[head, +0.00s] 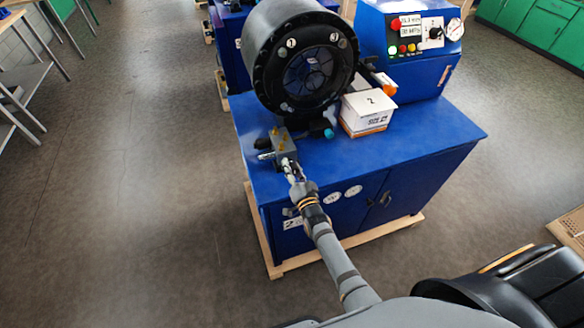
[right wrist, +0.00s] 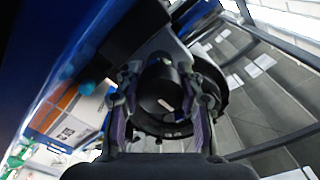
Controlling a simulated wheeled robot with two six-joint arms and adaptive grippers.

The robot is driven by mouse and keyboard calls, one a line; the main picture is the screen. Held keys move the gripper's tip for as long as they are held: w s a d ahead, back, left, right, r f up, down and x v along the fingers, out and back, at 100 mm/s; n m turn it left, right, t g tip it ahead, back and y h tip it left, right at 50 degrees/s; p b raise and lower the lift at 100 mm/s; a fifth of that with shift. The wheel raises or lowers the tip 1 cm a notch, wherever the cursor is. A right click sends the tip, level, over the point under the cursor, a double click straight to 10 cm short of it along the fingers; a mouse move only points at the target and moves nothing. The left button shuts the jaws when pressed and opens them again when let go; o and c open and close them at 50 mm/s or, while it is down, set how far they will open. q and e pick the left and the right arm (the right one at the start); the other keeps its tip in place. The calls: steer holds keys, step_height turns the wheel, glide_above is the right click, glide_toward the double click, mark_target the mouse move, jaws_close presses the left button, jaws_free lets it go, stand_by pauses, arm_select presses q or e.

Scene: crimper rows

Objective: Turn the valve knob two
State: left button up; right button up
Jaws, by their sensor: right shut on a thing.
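The grey valve block (head: 283,143) with brass-coloured fittings sits at the front left corner of the blue machine's top in the head view. My right gripper (head: 291,168) reaches its near face. The right wrist view shows a round black knob (right wrist: 163,88) with a small white mark between the two fingers of this gripper (right wrist: 164,105). The gripper is shut on the knob. In the head view the fingers hide the knob. My left gripper is not in view.
A large black crimper head (head: 256,55) stands behind the valve. To its right are a white box (head: 367,112) marked 2 and a blue control box (head: 405,60). The blue cabinet (head: 430,143) stands on a wooden pallet. The floor (head: 130,190) at left is clear.

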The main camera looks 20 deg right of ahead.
steer(key=o, duration=1.2)
steer(key=s, duration=1.2)
steer(key=shift+d, duration=0.25)
steer(key=shift+f, duration=0.1)
